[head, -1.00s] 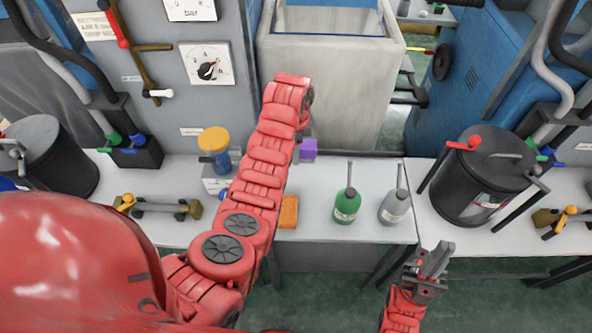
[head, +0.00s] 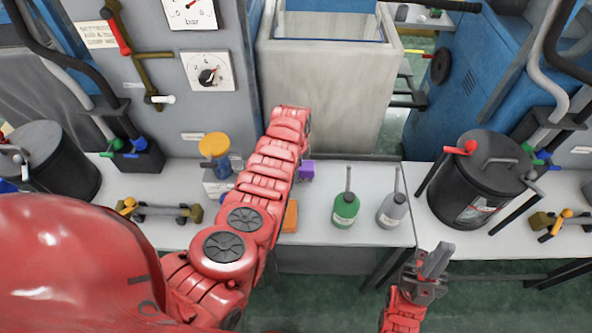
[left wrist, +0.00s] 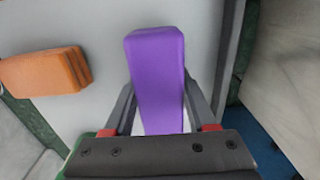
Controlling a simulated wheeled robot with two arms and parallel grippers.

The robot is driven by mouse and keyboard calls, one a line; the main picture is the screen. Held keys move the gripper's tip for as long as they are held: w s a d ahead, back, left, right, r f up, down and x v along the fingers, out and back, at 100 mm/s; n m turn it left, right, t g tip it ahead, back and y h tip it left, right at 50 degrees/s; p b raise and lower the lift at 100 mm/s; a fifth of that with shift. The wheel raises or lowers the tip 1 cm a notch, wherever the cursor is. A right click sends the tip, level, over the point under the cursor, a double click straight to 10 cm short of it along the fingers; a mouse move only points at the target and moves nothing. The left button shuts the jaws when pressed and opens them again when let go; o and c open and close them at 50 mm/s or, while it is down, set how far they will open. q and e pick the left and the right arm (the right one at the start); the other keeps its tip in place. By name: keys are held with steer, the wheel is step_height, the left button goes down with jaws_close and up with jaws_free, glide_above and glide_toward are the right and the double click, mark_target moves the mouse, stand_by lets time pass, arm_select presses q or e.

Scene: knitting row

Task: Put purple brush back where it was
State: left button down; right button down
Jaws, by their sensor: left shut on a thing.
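The purple brush (head: 307,170) shows in the head view beside the far end of my left arm, over the white table (head: 320,247). In the left wrist view, the purple brush (left wrist: 157,75) stands between the two fingers of my left gripper (left wrist: 158,95), which is shut on it. My left arm hides most of that gripper in the head view. I cannot tell whether the brush touches the table. My right gripper (head: 434,263) is low at the right, in front of the table edge and apart from the brush. Its finger gap is unclear.
An orange sponge-like block (head: 290,216) lies on the table near my left arm; it also shows in the left wrist view (left wrist: 45,72).

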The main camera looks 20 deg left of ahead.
arm_select(q)
steer(key=shift+f, duration=0.1)
steer(key=shift+c, duration=1)
jaws_free()
